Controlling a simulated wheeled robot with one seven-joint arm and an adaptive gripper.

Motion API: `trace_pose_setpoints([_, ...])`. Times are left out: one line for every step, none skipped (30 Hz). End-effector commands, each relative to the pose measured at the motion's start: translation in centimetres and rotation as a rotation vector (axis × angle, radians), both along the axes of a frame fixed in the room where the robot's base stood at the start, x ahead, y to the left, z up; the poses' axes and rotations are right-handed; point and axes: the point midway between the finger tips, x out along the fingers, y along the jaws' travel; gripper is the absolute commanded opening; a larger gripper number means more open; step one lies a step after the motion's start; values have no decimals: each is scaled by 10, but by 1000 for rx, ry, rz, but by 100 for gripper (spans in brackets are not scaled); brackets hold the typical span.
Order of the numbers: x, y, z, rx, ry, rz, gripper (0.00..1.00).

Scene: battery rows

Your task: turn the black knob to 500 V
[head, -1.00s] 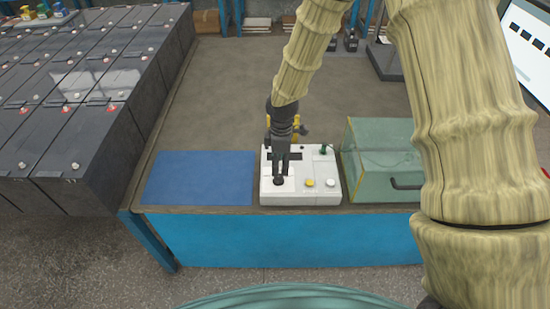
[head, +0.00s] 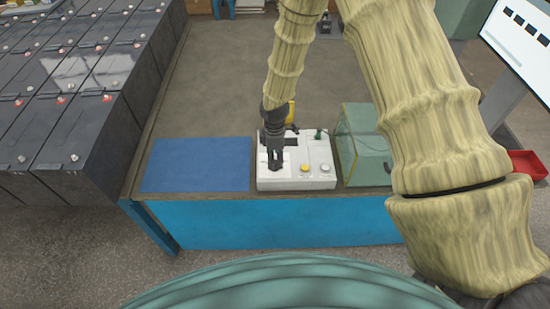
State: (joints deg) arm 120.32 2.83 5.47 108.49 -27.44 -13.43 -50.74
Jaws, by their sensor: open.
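The white instrument box (head: 312,172) sits at the front edge of the table, between a blue mat and a green case. Its face carries a yellow button (head: 305,169), a pale grey button (head: 325,168) and a small green part (head: 319,134) at the back. The black knob (head: 276,169) is on the left part of the face, small and mostly hidden by my gripper. My gripper (head: 275,163) points down over the knob with its fingers open, at or around it. I cannot tell whether the fingers touch it. The scale marks and the knob's setting are too small to read.
The blue mat (head: 197,165) lies left of the box. The green case (head: 362,150) stands close on its right, partly behind my arm. Rows of black batteries (head: 75,120) fill the left. A red tray (head: 526,164) is at far right.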

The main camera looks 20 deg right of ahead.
Motion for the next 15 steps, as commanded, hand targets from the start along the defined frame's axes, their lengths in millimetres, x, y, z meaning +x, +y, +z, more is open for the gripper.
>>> trace_pose_setpoints([0, 0, -4, -1, 2, 0, 51])
trace_pose_setpoints([0, 0, -6, -1, 2, 0, 51])
trace_pose_setpoints([0, 0, -10, -1, 2, 0, 51])
trace_pose_setpoints([0, 0, -12, -1, 2, -1, 51])
trace_pose_setpoints([-1, 0, -14, -1, 2, -1, 51])
trace_pose_setpoints([-1, 0, -16, 0, 1, -1, 51])
trace_pose_setpoints([0, -1, -18, 0, 1, -1, 51])
trace_pose_setpoints([0, -1, -19, 0, 0, -1, 51])
trace_pose_setpoints([0, -1, -21, 0, 0, -1, 51])
trace_pose_setpoints([0, -1, -21, 0, 0, -1, 51])
trace_pose_setpoints([0, -1, -22, 0, 0, -1, 51])
trace_pose_setpoints([0, -1, -23, 0, 0, -1, 51])
trace_pose_setpoints([0, -1, -23, 0, 0, -1, 51])
trace_pose_setpoints([0, -1, -24, 0, 0, -1, 51])
trace_pose_setpoints([0, -1, -24, 0, 0, -1, 51])
